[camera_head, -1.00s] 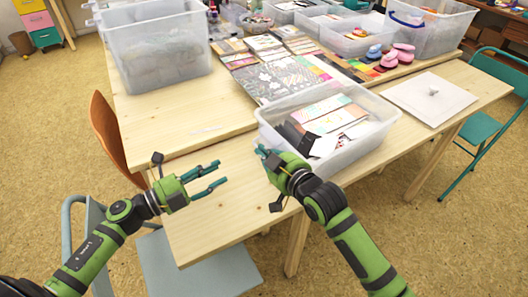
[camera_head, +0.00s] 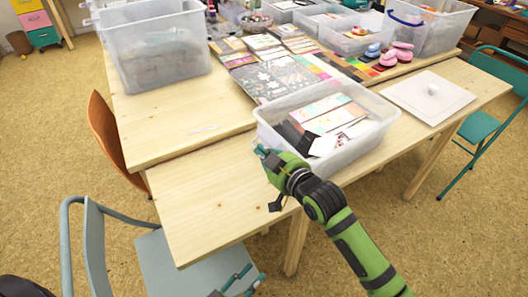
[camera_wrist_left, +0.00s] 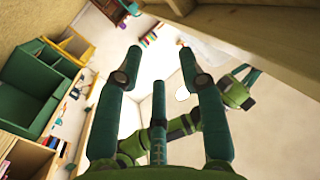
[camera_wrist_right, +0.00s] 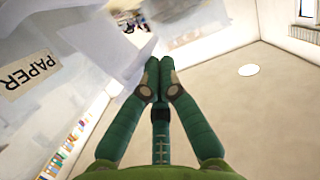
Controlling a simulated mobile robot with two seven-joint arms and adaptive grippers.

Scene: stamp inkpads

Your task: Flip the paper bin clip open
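The clear plastic paper bin (camera_head: 350,158) stands on the near table with papers and cards inside. Its PAPER label (camera_wrist_right: 30,72) shows in the right wrist view. I cannot make out the clip in any view. My right gripper (camera_head: 262,151) is at the bin's left end. In the right wrist view its fingertips (camera_wrist_right: 159,64) are together beside the translucent bin wall. I see nothing clearly held between them. My left gripper (camera_head: 240,279) is low, below the table edge by the grey chair. In the left wrist view its fingers (camera_wrist_left: 160,60) are spread wide and empty.
A larger clear bin (camera_head: 155,60) stands at the back left. Cards and patterned sheets (camera_head: 290,75) lie behind the paper bin. A grey chair (camera_head: 185,265) stands at the front.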

